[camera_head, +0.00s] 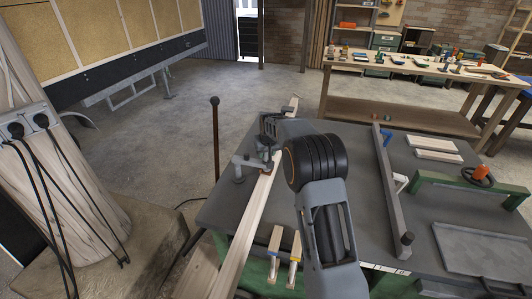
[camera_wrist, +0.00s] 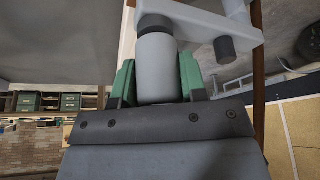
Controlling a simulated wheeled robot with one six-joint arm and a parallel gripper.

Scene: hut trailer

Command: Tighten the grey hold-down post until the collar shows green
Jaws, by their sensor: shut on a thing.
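The grey hold-down post (camera_wrist: 157,62) stands between my two green fingers in the wrist view. My gripper (camera_wrist: 157,82) is shut on it, one finger on each side. A pale grey arm (camera_wrist: 200,20) reaches from the post to a short dark grey cylinder (camera_wrist: 225,49). In the head view the grey hold-down (camera_head: 250,163) sits at the table's left edge, over a long pale wood strip (camera_head: 226,237). My wrist hides the fingers there. No green band on a collar can be made out; the collar's colour is unclear.
The dark-topped table (camera_head: 340,150) carries a grey bar (camera_head: 388,180), pale boards (camera_head: 436,142), a green frame (camera_head: 460,190) and a grey tray (camera_head: 480,245). A thin brown rod (camera_head: 216,140) stands beyond the left edge.

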